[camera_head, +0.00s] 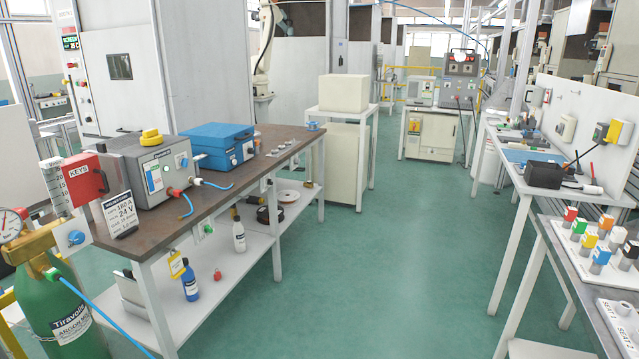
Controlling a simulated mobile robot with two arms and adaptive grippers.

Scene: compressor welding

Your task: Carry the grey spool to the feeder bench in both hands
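I do not see a grey spool that I can make out in the head view. Neither of my grippers is in view. No bench can be clearly picked out as the feeder bench. A long brown-topped bench (250,172) stands at the left, with a grey machine box (147,172) and a blue case (214,138) on it.
A green gas cylinder (62,312) stands at the near left. A cream box (343,92) sits on a white stand beyond the bench. At the right are a white worktable (504,172) and a table of coloured blocks (577,262). The green floor aisle (400,250) is clear.

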